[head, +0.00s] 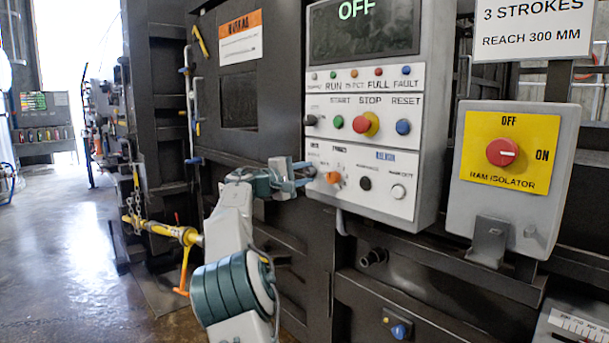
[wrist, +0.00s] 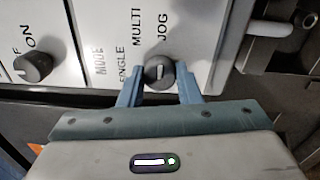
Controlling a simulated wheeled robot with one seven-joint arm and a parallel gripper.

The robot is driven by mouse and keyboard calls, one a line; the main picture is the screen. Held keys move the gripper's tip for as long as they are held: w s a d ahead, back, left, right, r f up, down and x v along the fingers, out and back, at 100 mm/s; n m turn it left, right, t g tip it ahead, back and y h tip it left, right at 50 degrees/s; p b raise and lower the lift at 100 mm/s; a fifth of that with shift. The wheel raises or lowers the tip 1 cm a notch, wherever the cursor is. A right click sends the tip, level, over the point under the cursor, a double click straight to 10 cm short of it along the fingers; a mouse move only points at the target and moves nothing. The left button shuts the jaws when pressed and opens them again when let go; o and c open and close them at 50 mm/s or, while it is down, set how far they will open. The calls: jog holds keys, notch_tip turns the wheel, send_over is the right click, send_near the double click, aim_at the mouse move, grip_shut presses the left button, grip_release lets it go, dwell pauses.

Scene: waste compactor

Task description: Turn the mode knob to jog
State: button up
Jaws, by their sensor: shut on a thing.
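The mode knob (wrist: 158,74) is a small dark round knob on the pale control panel, below the printed words SINGLE, MULTI and JOG in the wrist view. A short pale mark shows on its face; I cannot tell for sure which word it points to. My gripper (wrist: 159,90) has one blue-grey finger on each side of the knob and is shut on it. In the head view my gripper (head: 303,176) reaches the lower left of the control panel (head: 428,60), and its fingers hide the mode knob there.
An orange knob (head: 333,177) sits close to the right of my gripper. Another dark knob (wrist: 34,67), by ON, is at the left in the wrist view. A red ram isolator knob (head: 502,152) is farther right. The panel display (head: 365,30) reads OFF.

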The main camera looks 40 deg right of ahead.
jog(key=o, duration=1)
jog(key=shift+c, duration=0.2)
jog(key=s+a+b, duration=0.1)
jog(key=a+b, duration=0.1)
jog(key=a, duration=1.1)
jog(key=shift+a+f, duration=0.2)
jog(key=shift+a, duration=0.15)
